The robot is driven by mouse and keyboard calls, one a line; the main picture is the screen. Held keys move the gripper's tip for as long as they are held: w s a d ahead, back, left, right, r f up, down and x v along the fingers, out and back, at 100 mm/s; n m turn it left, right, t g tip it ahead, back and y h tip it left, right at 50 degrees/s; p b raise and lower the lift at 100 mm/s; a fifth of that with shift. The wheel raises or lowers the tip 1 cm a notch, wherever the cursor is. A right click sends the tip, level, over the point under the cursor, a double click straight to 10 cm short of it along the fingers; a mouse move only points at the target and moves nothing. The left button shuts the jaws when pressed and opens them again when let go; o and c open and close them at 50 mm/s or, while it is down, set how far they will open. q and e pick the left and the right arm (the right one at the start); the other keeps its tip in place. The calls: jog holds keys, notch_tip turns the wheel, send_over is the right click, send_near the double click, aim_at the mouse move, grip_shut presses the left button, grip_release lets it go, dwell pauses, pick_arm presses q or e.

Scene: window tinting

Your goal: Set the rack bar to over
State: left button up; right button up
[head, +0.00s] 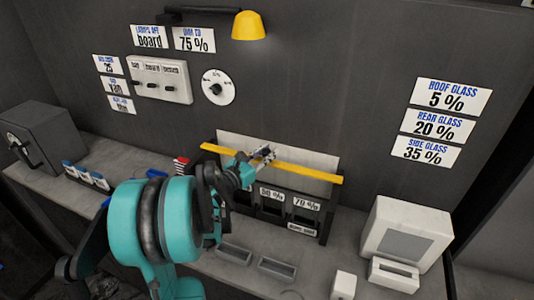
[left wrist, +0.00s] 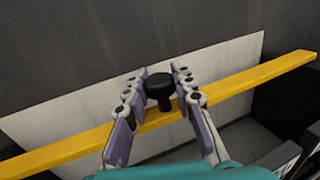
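The yellow rack bar (head: 305,172) lies across the front of the rack, before a pale panel (head: 290,150). In the left wrist view the bar (left wrist: 75,146) runs on a slant and carries a black knob (left wrist: 160,88) on a short stem. My left gripper (head: 263,154) is at the bar near its middle. In the left wrist view its fingers (left wrist: 160,76) stand open on either side of the knob, close to it. I see no clear grip on it. My right gripper is not in view.
Below the bar are slots with percentage labels (head: 271,193). A white boxy machine (head: 400,235) stands on the counter to the right, a dark safe (head: 42,138) to the left. A switch panel (head: 160,80), a dial (head: 218,87) and a yellow lamp (head: 249,25) are on the wall.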

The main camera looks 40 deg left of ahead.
pick_arm(q)
grip_shut()
jog(key=s+d, duration=0.2)
jog(key=s, duration=0.6)
jog(key=shift+s+d, duration=0.15)
jog(key=shift+s, duration=0.05)
jog(key=shift+f, duration=0.1)
jog(key=o, duration=1)
grip_release()
jog(key=shift+s, duration=0.1)
jog(key=shift+o, duration=0.3)
jog(key=shift+s, duration=0.1)
